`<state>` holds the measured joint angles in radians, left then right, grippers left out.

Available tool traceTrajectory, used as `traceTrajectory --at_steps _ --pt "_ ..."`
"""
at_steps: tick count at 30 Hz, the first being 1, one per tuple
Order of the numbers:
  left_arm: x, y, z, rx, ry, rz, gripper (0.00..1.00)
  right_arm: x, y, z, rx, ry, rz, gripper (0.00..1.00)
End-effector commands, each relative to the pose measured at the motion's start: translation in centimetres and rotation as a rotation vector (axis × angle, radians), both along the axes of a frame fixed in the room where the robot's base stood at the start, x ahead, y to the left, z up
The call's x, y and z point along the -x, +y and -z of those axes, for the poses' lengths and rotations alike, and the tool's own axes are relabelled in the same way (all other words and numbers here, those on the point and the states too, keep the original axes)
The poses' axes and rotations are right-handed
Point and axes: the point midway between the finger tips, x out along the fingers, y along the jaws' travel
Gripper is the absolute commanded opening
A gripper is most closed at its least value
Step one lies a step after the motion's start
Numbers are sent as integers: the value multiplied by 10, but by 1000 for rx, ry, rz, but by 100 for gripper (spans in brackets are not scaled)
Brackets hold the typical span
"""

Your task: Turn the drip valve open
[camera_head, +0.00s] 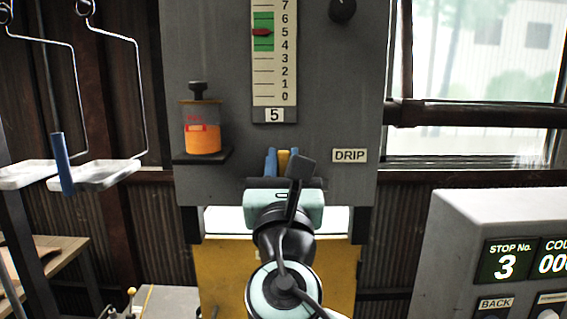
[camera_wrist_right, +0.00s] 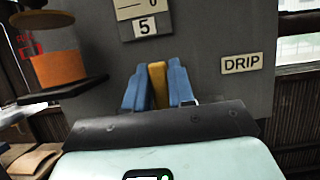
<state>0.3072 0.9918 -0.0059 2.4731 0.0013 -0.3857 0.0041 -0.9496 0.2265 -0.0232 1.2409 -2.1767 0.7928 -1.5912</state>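The drip valve shows as a yellow handle (camera_head: 283,161) on the grey panel, left of the DRIP label (camera_head: 350,156). It also shows in the right wrist view (camera_wrist_right: 158,84), upright between two blue fingers. My right gripper (camera_head: 281,162) has one finger on each side of the handle, and both appear to touch it. The right wrist view also shows this gripper (camera_wrist_right: 159,88). The handle's lower part is hidden behind the gripper body. My left gripper is not in view.
A jar of orange liquid (camera_head: 202,138) stands on a small shelf left of the valve. A level scale (camera_head: 274,75) is above. White hanger trays (camera_head: 105,176) with a blue upright piece (camera_head: 62,165) hang at left. A control box (camera_head: 470,215) stands at right.

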Motion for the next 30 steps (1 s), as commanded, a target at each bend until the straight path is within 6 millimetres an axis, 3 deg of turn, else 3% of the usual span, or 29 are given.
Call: traceTrajectory --at_steps 11,30 --pt "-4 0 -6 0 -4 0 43 0 2 -1 47 0 0 0" --pt "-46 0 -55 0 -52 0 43 -1 22 2 479 -3 1 0"
